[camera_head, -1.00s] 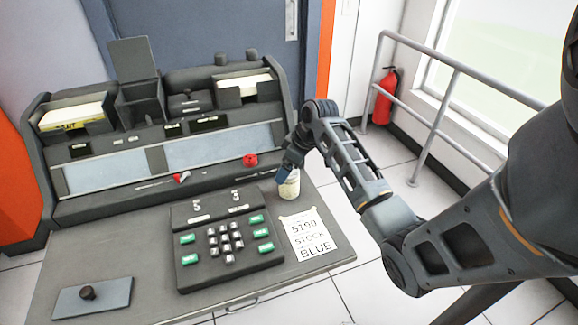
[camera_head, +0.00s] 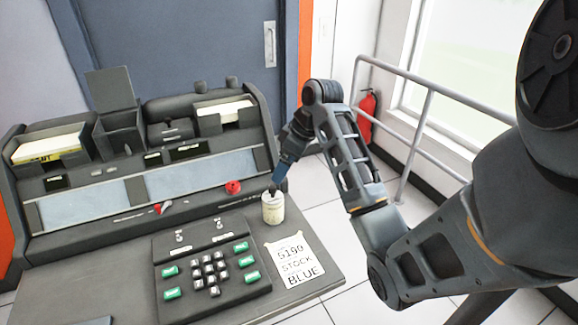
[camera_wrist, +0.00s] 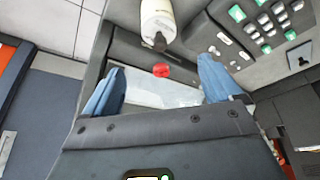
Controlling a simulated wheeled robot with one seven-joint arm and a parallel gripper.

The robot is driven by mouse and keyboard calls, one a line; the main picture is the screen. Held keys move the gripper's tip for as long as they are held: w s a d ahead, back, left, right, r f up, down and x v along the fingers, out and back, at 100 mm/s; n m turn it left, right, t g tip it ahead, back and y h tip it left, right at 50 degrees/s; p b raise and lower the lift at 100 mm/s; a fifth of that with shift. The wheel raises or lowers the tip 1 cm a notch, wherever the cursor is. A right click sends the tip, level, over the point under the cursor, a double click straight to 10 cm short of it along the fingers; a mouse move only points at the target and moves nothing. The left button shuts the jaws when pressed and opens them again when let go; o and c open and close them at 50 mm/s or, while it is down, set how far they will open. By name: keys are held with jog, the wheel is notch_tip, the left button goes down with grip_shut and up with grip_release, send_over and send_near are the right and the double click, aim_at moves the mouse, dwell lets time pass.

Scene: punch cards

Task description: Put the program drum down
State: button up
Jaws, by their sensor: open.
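The program drum (camera_head: 273,208) is a cream cylinder with a dark knob on top. It stands upright on the desk, right of the keypad and behind the paper note. In the wrist view the drum (camera_wrist: 158,22) shows at the top, beyond the fingertips. My gripper (camera_head: 277,186) is just above the drum in the head view. In the wrist view its two blue fingers (camera_wrist: 160,82) are wide apart with nothing between them, clear of the drum.
The keypad (camera_head: 210,268) is left of the drum. A note reading "5190 STOCK BLUE" (camera_head: 297,262) lies in front of it. The machine's sloped panel (camera_head: 190,160) with a red knob (camera_head: 233,187) rises behind. A grey railing (camera_head: 420,130) stands at the right.

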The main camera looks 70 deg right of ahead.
jog(key=w+a+f+t, duration=0.1)
jog(key=w+a+f, duration=0.1)
jog(key=w+a, duration=0.3)
jog(key=w+a+f+t, duration=0.2)
jog(key=w+a+f, duration=0.1)
jog(key=a, duration=0.4)
jog(key=a+f+m+t, duration=0.2)
jog(key=a+f+m, duration=0.1)
jog(key=a, duration=1.3)
jog(key=s+a+r+t+h, duration=0.1)
jog(key=s+a+t+h, duration=0.1)
jog(key=s+a, duration=1)
jog(key=s+r+n+t+y, duration=0.2)
jog(key=s+r+n+t, duration=0.1)
jog(key=s+r, duration=0.7)
jog(key=s+d, duration=0.1)
jog(key=s, duration=0.3)
jog(key=shift+r+n, duration=0.4)
